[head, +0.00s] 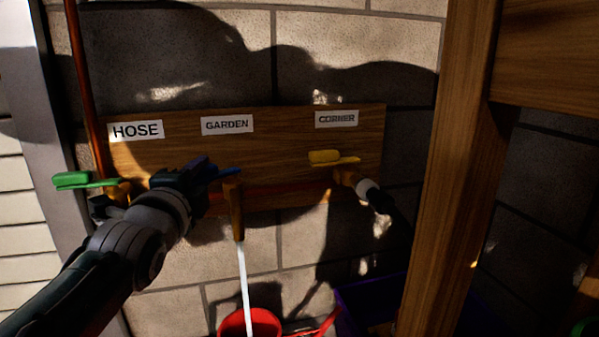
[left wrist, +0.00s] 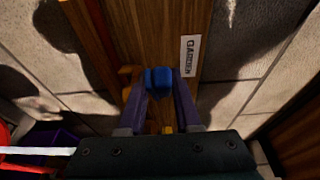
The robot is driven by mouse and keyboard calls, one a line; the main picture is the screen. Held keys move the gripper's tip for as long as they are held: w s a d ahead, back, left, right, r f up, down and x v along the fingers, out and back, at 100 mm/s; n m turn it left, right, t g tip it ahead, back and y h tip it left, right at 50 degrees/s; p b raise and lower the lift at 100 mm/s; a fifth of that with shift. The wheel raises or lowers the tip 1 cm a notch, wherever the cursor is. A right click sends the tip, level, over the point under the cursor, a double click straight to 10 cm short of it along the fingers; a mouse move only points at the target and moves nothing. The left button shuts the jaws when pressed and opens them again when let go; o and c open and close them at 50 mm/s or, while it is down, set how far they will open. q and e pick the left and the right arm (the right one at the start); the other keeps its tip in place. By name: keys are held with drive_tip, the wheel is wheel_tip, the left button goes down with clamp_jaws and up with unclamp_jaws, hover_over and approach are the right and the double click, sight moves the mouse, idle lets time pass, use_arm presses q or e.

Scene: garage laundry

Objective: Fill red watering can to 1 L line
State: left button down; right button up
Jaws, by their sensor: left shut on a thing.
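The red watering can (head: 262,324) stands below the GARDEN tap (head: 234,208), cut off by the bottom edge of the head view. A white stream of water (head: 244,280) runs from that tap down into the can. My left gripper (head: 208,173) is shut on the tap's blue handle (head: 228,172). In the left wrist view the blue handle (left wrist: 158,80) sits between both fingertips (left wrist: 158,98). Part of the red can (left wrist: 5,140) and the water stream (left wrist: 35,151) show at the left there. The water level and the 1 L line cannot be made out. My right gripper is not seen.
On the wooden board (head: 285,150), the green HOSE handle (head: 88,180) is at left and the yellow CORNER handle (head: 335,158) at right. A purple bin (head: 365,302) stands right of the can. A thick wooden post (head: 447,150) rises further right.

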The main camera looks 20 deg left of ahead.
use_arm(q)
drive_tip(key=shift+w+r, duration=0.1)
drive_tip(key=shift+r, duration=0.45)
drive_tip(key=c, duration=0.9)
unclamp_jaws()
drive_tip(key=shift+o, duration=0.8)
drive_tip(key=shift+f, duration=0.1)
drive_tip(key=shift+a+f, duration=0.1)
drive_tip(key=shift+s+d+p, duration=0.2)
drive_tip(key=shift+s+p, duration=0.15)
drive_tip(key=p+v, duration=0.3)
drive_tip(key=v, duration=0.3)
drive_tip(key=shift+s, duration=0.3)
